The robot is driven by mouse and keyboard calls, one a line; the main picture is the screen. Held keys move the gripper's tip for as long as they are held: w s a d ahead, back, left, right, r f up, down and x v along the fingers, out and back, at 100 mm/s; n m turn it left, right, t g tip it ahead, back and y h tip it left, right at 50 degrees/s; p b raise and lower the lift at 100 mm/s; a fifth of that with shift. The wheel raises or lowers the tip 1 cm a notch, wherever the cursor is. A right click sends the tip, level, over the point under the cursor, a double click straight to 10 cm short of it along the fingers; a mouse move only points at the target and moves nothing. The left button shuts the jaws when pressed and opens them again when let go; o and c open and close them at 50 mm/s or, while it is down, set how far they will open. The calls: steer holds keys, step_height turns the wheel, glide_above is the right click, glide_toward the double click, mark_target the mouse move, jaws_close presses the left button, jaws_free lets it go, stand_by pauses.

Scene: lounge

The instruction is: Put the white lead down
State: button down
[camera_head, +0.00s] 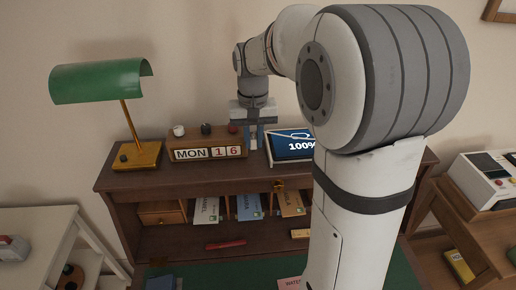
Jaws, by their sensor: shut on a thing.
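My gripper (253,143) points down at the back of the dark wooden desk, between the block calendar and the tablet. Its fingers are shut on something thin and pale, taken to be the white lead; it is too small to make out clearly. The tablet (292,146) stands tilted just right of the fingers, its screen lit with "100%" and a white mark. My own arm hides the right part of the desk and the tablet's right edge.
The calendar (206,153) reads MON 16, with small knobs on top. A green lamp (100,80) stands at the left. Labelled folders (249,206) fill cubbies below the desktop (130,181). A boxy device (487,176) sits on the right-hand table.

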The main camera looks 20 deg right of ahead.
mark_target(255, 149)
steer(key=shift+w+d+f, duration=0.1)
steer(key=shift+d+f, duration=0.1)
steer(key=shift+f, duration=0.7)
step_height(255, 149, down, 2)
steer(key=shift+f+p, duration=0.15)
steer(key=shift+p, duration=0.15)
steer(key=shift+f, duration=0.5)
steer(key=c, duration=1.3)
jaws_free()
steer(key=shift+f, duration=0.1)
steer(key=shift+c, duration=0.2)
